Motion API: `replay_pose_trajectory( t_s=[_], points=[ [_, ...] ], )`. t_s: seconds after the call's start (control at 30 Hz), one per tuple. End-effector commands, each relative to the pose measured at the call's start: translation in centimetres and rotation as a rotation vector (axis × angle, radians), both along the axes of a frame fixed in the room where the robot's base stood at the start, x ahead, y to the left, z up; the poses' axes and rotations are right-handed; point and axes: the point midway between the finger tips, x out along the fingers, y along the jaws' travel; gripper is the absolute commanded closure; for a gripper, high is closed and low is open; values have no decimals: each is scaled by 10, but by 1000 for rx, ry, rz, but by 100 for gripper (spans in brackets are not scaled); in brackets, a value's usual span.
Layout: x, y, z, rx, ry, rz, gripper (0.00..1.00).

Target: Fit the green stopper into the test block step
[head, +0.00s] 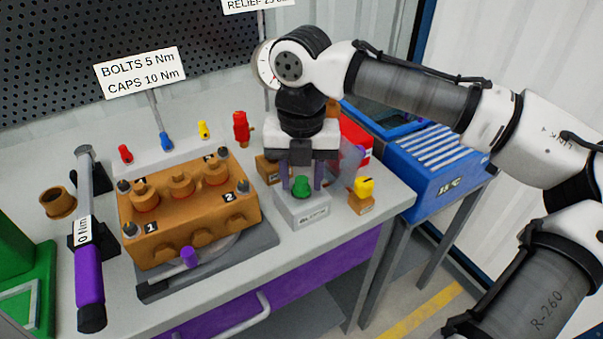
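The green stopper (302,187) stands upright at the top of the grey test block (304,212), near the bench's front right. I cannot tell from this view how deep it sits in the block. My gripper (302,182) points straight down over the block. Its two fingers are apart, one on each side of the stopper, with a gap showing around it. The gripper looks open and not closed on the stopper. The block's back top edge is partly hidden behind the fingers.
Left is the brown pump body (190,205) on a grey plate, with a torque wrench (88,240) beyond. A yellow-topped part (363,188) stands close right of the block. Red, blue and yellow stoppers stand on a rack (180,150) behind. A blue crate (435,165) is right.

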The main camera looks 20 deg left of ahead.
Motion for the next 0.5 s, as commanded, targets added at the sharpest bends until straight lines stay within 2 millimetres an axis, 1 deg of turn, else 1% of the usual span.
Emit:
replay_pose_trajectory(
  t_s=[0.17, 0.23, 0.37, 0.5],
  points=[
    [0, 0, 2, -1, -1, 0, 61],
    [0, 0, 6, 0, -1, 0, 61],
    [0, 1, 28, 5, 1, 0, 61],
    [0, 1, 60, 4, 0, 2, 61]
  ],
)
